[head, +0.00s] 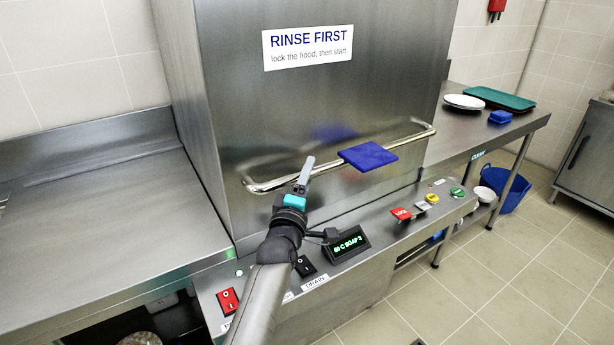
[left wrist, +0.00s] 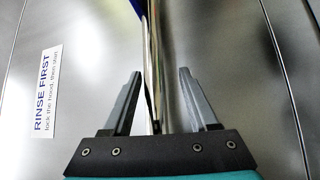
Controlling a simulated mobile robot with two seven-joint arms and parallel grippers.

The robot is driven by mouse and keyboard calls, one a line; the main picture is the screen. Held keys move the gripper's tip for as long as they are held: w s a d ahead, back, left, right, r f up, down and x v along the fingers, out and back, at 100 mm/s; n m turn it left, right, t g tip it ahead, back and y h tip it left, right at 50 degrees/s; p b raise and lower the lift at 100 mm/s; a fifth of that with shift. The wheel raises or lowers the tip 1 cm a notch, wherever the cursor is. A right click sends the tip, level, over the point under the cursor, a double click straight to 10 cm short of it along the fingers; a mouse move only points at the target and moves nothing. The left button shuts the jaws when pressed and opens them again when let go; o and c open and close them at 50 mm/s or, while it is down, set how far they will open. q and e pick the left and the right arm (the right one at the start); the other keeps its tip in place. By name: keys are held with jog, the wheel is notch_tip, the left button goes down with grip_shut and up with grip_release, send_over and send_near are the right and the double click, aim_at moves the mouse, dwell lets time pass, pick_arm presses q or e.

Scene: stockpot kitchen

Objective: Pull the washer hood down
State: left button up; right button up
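The washer hood (head: 320,105) is a large steel box with a "RINSE FIRST" label (head: 308,47); its lower edge is near counter level, just above the control panel. Its bar handle (head: 270,184) runs across the lower front, with a flat blue piece (head: 368,156) at its middle. My left gripper (head: 305,168) is at the handle, left of the blue piece. In the left wrist view my left gripper (left wrist: 159,72) has its fingers apart, with the handle bar (left wrist: 157,60) running between them; contact is unclear. My right gripper is not in view.
Below the hood is a control panel with a green display (head: 350,243), a red LOCK lever (head: 401,213) and coloured buttons. A bare steel counter (head: 100,215) is left. The right counter holds a white plate (head: 464,102), green tray (head: 500,97) and blue block (head: 500,117).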

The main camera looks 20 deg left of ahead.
pick_arm(q)
jog(key=s+d+f+p, duration=0.1)
jog(key=s+f+p, duration=0.1)
jog(key=s, duration=1.3)
jog(key=shift+d, duration=0.35)
